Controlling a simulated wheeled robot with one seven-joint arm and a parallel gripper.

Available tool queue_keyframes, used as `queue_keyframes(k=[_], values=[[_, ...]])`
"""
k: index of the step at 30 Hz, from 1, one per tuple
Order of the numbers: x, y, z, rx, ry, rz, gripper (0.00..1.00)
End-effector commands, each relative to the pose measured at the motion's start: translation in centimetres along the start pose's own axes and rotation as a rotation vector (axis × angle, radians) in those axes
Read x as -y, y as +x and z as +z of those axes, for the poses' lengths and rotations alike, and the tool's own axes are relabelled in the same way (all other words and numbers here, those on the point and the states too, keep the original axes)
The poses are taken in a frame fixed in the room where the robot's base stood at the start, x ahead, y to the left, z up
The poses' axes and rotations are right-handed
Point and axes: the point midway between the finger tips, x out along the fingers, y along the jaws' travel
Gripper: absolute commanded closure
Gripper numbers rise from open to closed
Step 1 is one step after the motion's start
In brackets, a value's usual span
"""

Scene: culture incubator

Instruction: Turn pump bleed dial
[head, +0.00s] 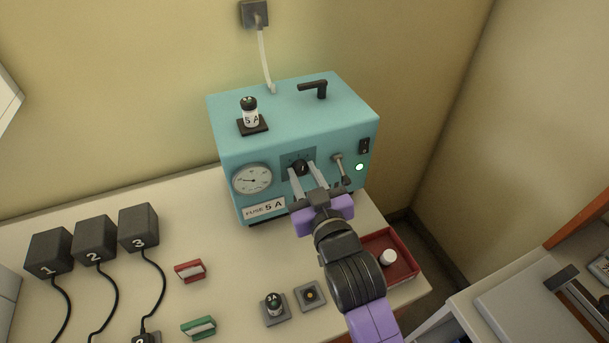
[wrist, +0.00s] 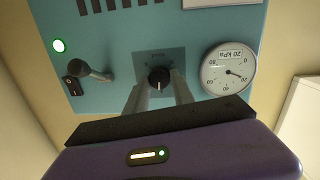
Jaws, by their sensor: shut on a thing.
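The pump is a teal box (head: 290,115) on the bench against the wall. Its black bleed dial (head: 301,167) sits on a dark square plate in the middle of the front face; it also shows in the wrist view (wrist: 159,79). My gripper (head: 304,173) reaches the front face, with one grey finger on each side of the dial. In the wrist view my gripper (wrist: 160,85) is shut on the dial, whose white mark points up. A round gauge (head: 252,180) is beside it; in the wrist view the gauge (wrist: 228,70) reads kPa.
A metal lever (head: 341,168), a black switch (head: 364,146) and a lit green lamp (head: 359,167) are right of the dial. A red tray (head: 409,267) with a white-capped item stands right of my arm. Black numbered blocks (head: 94,240) stand left. A fuse holder (head: 275,308) is in front.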

Motion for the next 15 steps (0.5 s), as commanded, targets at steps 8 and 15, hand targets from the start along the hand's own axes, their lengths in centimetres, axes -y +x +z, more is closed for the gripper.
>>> queue_keyframes(k=[8,15], values=[[0.08,-0.03,0.35,0.002,-0.084,0.006,1.00],[0.07,-0.03,0.36,0.001,-0.100,0.008,1.00]])
